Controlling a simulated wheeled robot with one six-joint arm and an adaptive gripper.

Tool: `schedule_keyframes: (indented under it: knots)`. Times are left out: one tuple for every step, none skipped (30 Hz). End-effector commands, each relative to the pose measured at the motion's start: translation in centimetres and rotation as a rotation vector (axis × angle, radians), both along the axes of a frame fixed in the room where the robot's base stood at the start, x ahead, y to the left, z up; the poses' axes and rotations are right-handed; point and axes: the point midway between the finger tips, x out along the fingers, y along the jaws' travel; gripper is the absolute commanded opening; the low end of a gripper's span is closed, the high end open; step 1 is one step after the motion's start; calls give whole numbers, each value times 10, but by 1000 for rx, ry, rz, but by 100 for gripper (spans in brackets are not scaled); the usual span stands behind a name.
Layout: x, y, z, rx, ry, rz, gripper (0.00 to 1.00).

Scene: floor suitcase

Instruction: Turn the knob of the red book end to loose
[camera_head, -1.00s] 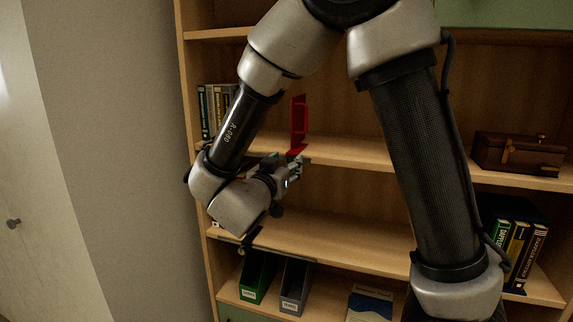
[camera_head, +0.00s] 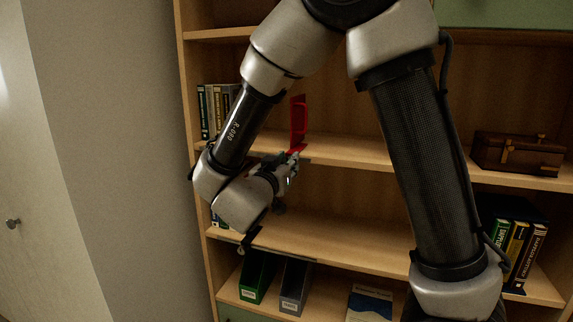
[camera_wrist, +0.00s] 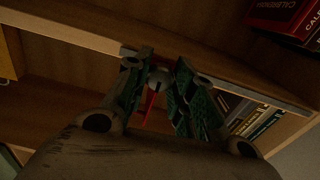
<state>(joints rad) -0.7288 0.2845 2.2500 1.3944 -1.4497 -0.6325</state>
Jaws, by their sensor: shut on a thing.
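The red book end (camera_head: 299,120) stands upright on the middle shelf at its front edge. Its red lower part (camera_wrist: 149,108) shows below the shelf edge in the wrist view. A round grey knob (camera_wrist: 158,78) with a dark slot sits there, between my fingertips. My gripper (camera_head: 294,160) is at the shelf's front edge, just below the book end, and is shut on the knob. In the wrist view my gripper (camera_wrist: 160,76) has a green-padded finger on each side of the knob. The head view does not show the knob clearly.
The middle shelf board (camera_head: 350,154) runs close by my gripper. Books (camera_head: 215,110) stand left of the book end. A brown wooden box (camera_head: 518,153) is at the right.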

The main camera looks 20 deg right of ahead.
Motion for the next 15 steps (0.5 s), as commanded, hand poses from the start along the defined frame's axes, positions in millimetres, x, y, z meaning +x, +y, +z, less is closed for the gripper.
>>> schedule_keyframes:
  knots:
    - [0, 0, 0, -15, 11, 0, 1]
    - [0, 0, 0, -25, 18, 0, 1]
    - [0, 0, 0, -42, 31, 0, 1]
    - [0, 0, 0, -56, 41, 0, 1]
    - [0, 0, 0, -71, 52, 0, 1]
    - [0, 0, 0, -95, 69, 0, 1]
    - [0, 0, 0, -112, 82, 0, 1]
    - [0, 0, 0, -132, 96, 0, 1]
    - [0, 0, 0, -159, 116, 0, 1]
    - [0, 0, 0, -180, 131, 0, 1]
    - [0, 0, 0, -203, 148, 0, 1]
    - [0, 0, 0, -234, 170, 0, 1]
    - [0, 0, 0, -256, 186, 0, 1]
    - [0, 0, 0, -279, 204, 0, 1]
    - [0, 0, 0, -311, 226, 0, 1]
